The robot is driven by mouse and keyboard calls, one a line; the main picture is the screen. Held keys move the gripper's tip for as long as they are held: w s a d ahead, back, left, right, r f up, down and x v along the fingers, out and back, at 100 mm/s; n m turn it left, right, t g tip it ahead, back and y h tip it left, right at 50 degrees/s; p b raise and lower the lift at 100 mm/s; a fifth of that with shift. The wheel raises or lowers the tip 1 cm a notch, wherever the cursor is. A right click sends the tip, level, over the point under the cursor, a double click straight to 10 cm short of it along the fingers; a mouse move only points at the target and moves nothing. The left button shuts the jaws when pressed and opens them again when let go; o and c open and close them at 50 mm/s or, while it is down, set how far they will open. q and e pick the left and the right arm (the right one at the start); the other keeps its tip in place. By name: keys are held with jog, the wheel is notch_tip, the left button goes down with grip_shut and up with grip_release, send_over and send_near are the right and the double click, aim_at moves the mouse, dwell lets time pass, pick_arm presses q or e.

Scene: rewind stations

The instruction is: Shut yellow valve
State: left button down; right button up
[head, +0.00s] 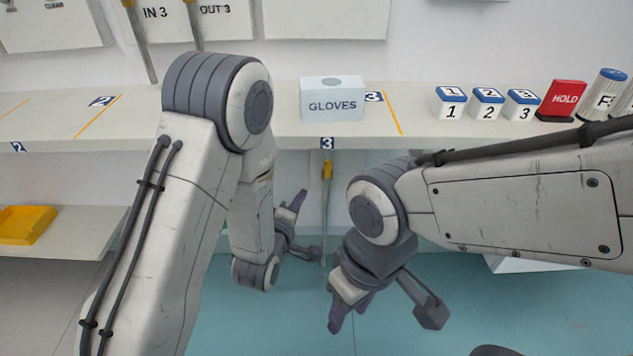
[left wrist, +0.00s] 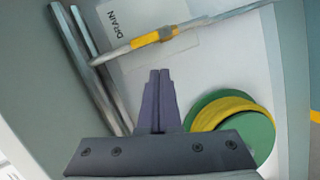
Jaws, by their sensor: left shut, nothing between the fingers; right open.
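A thin pipe with a yellow section (head: 327,170) runs down below the shelf at label 3. In the left wrist view a similar pipe with a yellow section (left wrist: 155,40) crosses in front of a plate marked DRAIN (left wrist: 118,22). Whether this yellow part is the valve, and how it is set, I cannot tell. My left gripper (head: 299,193) is under the shelf, left of the thin pipe. In its wrist view its fingers (left wrist: 160,73) are shut and empty, pointing toward the pipe without visible contact. My right gripper (head: 349,317) is open and empty, lower right of the pipe.
The shelf (head: 235,133) carries a GLOVES box (head: 333,103), numbered blocks (head: 487,104) and a red HOLD block (head: 562,101). Plates marked IN 3 and OUT 3 hang above. Metal bars (left wrist: 98,75) and green and yellow discs (left wrist: 232,118) lie close beside my left fingers.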

aim_at(328, 173)
pick_arm(q)
jog(key=a+n+t, duration=0.1)
jog(key=n, duration=0.1)
jog(key=a+n+t+b, duration=0.1)
jog(key=shift+s+a+f+t, duration=0.15)
jog(key=shift+a+f+t, duration=0.1)
jog(key=shift+a+t, duration=0.05)
jog(key=w+d+b, duration=0.2)
jog(key=w+d, duration=0.4)
jog(key=w, duration=0.3)
jog(key=shift+w+d, duration=0.25)
jog(key=shift+w, duration=0.1)
